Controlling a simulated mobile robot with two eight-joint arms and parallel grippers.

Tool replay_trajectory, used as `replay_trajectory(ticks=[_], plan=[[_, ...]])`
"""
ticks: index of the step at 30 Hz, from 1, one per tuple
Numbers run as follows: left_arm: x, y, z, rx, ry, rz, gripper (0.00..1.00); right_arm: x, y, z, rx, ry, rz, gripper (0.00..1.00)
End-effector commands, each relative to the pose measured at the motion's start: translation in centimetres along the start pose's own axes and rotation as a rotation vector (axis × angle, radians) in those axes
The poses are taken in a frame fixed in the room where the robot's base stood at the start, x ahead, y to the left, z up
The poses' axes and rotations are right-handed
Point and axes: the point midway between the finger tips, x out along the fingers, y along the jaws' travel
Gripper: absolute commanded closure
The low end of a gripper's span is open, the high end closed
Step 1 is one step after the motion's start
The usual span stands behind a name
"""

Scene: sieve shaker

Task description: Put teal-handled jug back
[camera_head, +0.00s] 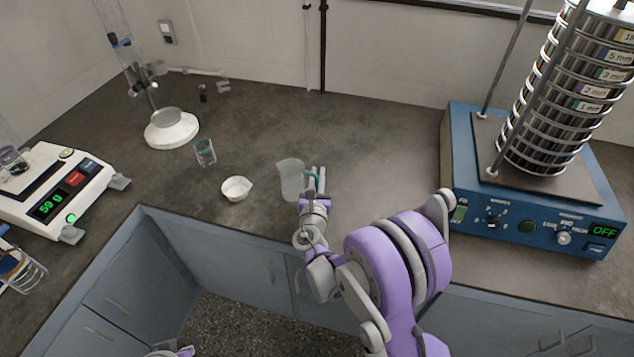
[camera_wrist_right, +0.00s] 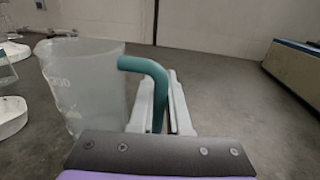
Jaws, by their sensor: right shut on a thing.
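The clear jug (camera_head: 290,180) stands upright on the dark worktop near its front edge, or just above it; I cannot tell which. Its teal handle (camera_head: 312,177) is on the right side. My right gripper (camera_head: 314,184) is shut on that handle. In the right wrist view the handle (camera_wrist_right: 148,80) sits between the two pale fingers of the gripper (camera_wrist_right: 160,105), and the frosted jug body (camera_wrist_right: 88,85) is to their left. My left gripper (camera_head: 172,352) shows only as a small purple and grey part at the bottom edge, so its jaws are hidden.
A white bowl (camera_head: 236,188) and a small glass beaker (camera_head: 205,152) stand left of the jug. A balance (camera_head: 50,200) reading 59 g is at far left, beside a stand with a white base (camera_head: 171,128). The blue sieve shaker (camera_head: 540,215) reads OFF at right. Worktop between jug and shaker is clear.

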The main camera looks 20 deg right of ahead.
Motion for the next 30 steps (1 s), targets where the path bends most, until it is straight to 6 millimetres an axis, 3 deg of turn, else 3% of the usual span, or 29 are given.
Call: replay_trajectory(ticks=[5,18,19,23,30], plan=[[0.2,0.0,0.1,0.000,-0.001,0.000,1.00,0.0,0.0,-2.2,0.000,0.000,0.000,1.00],[0.6,0.0,0.5,0.000,-0.003,0.000,1.00,-0.1,-0.1,-2.8,0.000,0.000,0.000,1.00],[0.5,0.0,0.4,0.000,-0.003,0.000,1.00,0.0,0.0,-2.7,0.000,0.000,0.000,0.80],[0.5,0.0,0.4,0.000,-0.002,0.000,1.00,0.0,0.0,-2.7,0.000,0.000,0.000,0.56],[0.5,0.0,0.3,0.000,-0.002,0.000,1.00,0.0,0.0,-2.6,0.000,0.000,0.000,0.55]])
